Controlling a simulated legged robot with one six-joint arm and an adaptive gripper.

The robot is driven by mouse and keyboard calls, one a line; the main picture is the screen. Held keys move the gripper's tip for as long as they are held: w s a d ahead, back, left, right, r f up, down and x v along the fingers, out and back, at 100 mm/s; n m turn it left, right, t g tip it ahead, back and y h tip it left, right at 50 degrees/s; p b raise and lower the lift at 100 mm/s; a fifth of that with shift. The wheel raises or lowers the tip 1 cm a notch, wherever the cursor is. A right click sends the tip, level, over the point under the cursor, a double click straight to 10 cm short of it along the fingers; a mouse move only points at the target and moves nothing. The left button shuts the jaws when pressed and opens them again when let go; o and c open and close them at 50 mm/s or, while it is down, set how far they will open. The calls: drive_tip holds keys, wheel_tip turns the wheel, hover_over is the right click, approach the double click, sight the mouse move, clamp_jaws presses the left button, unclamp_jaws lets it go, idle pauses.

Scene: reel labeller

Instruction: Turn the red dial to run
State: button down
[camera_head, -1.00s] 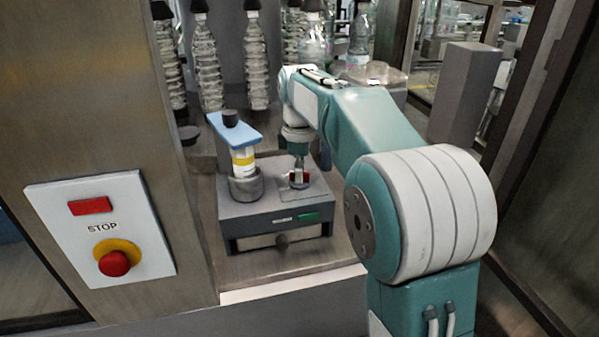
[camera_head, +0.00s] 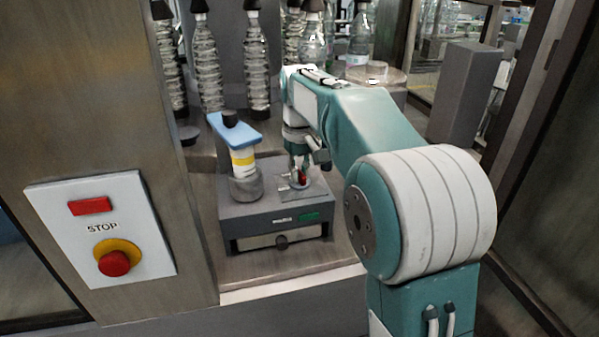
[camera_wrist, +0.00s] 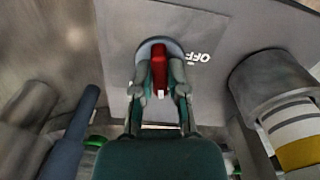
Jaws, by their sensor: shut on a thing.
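The red dial (camera_head: 301,176) sits on the top of the grey labeller box (camera_head: 255,222). In the wrist view the red dial (camera_wrist: 158,66) stands on a round grey base, with the word OFF on the plate to its right. My gripper (camera_head: 299,168) points down over the dial, and in the wrist view its two fingers (camera_wrist: 160,84) are closed on either side of the red grip. A small white mark shows on the dial's near end. The run label is not readable in either view.
A white and yellow reel (camera_head: 243,162) under a blue plate (camera_head: 233,130) stands left of the dial, close to my gripper. A STOP panel with a red button (camera_head: 114,263) is at the left. Several bottles stand behind.

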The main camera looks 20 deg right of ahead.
drive_tip(key=m, duration=0.4)
drive_tip(key=shift+m, duration=2.2)
drive_tip(key=c, duration=0.7)
unclamp_jaws()
drive_tip(key=shift+w, duration=0.15)
drive_tip(key=shift+o, duration=0.2)
drive_tip(key=shift+a, duration=0.1)
